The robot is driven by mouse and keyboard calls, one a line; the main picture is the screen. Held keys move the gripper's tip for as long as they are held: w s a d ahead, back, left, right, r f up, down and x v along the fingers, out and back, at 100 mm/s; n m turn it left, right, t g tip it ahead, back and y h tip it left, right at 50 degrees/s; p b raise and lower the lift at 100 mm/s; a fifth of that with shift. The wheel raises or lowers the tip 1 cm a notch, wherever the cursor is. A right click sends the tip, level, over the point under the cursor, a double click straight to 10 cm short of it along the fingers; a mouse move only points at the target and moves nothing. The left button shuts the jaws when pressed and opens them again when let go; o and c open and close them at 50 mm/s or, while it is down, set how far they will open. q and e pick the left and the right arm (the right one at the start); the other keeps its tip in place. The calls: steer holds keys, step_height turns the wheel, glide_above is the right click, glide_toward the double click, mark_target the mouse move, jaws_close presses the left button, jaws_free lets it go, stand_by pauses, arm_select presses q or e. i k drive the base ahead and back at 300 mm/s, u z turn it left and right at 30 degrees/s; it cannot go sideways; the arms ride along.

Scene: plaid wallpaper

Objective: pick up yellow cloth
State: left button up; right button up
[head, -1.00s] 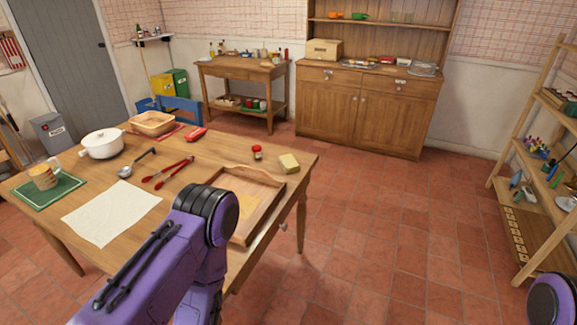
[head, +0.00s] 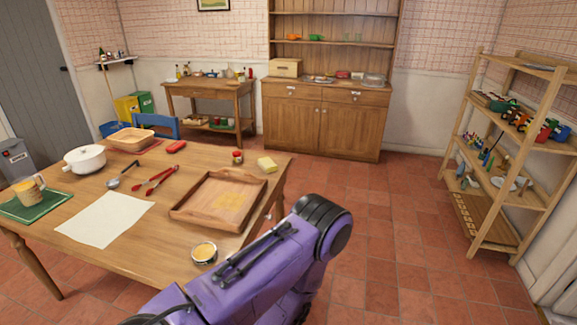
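A thicker pale yellow block (head: 267,164), like a sponge, sits on the table behind the tray. My purple arm rises from the bottom of the head view, in front of the table's right corner. Neither gripper shows, so I cannot see whether they hold anything.
The wooden table (head: 140,245) also bears a round tin (head: 204,253), a white sheet (head: 104,218), red tongs (head: 155,182), a ladle (head: 118,181), a white pot (head: 85,160) and a red-lidded jar (head: 237,158). Shelves (head: 510,150) stand at right. The floor between is clear.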

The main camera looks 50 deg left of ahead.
mark_target(266, 164)
steer(key=z, duration=0.05)
steer(key=i, duration=1.2)
steer(key=u, duration=0.65)
steer(key=i, duration=0.85)
steer(key=u, duration=0.9)
